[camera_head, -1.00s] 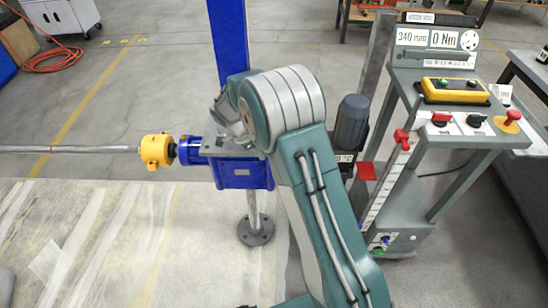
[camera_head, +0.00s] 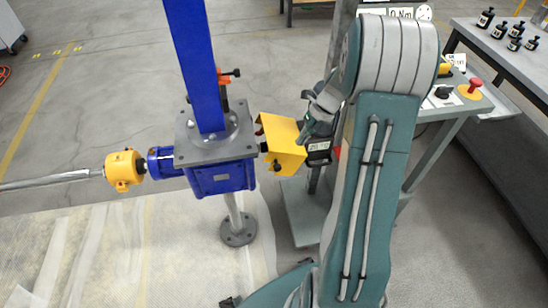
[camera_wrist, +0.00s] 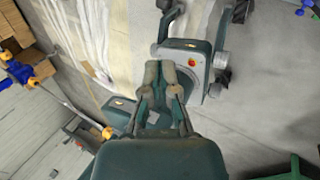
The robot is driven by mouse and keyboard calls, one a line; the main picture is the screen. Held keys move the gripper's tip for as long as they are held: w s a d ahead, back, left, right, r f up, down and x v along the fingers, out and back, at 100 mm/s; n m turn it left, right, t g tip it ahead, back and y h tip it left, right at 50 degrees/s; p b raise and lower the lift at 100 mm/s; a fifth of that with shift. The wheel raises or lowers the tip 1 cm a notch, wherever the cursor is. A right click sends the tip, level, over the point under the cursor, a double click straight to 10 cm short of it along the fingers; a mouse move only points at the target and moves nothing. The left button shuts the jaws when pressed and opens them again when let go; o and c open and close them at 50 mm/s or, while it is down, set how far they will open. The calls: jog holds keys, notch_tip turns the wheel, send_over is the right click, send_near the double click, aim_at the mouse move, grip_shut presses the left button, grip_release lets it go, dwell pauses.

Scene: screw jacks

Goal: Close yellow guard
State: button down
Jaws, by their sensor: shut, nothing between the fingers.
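The yellow guard (camera_head: 283,143), a bent plate, sits tilted at the right side of the blue screw jack gearbox (camera_head: 220,177) in the head view. A dark shaft end shows at its left edge. My gripper (camera_head: 308,130) is just right of the guard's upper right edge, partly hidden by my arm; I cannot tell whether they touch. I cannot make out the guard clearly in the wrist view.
A blue column (camera_head: 198,65) rises from the gearbox. A yellow coupling (camera_head: 123,170) and long shaft (camera_head: 50,180) extend left. A control stand with a red button (camera_head: 475,84) is behind my arm, and a table with black bottles (camera_head: 500,30) is at upper right.

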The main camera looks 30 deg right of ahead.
jog(key=d+r+m+t, duration=0.1)
jog(key=d+m, duration=0.1)
send_near(280, 166)
jog(key=shift+t+y, duration=0.3)
jog(key=x, duration=0.7)
jog(key=shift+s+f, duration=0.1)
jog(key=shift+f, duration=0.45)
jog(key=shift+a, duration=0.1)
jog(key=f+h, duration=0.2)
jog(key=shift+a+f+g+h, duration=0.25)
jog(key=shift+a+g+h, duration=0.05)
jog(key=shift+a+g, duration=0.1)
jog(key=shift+d+f, duration=0.1)
jog(key=shift+f, duration=0.8)
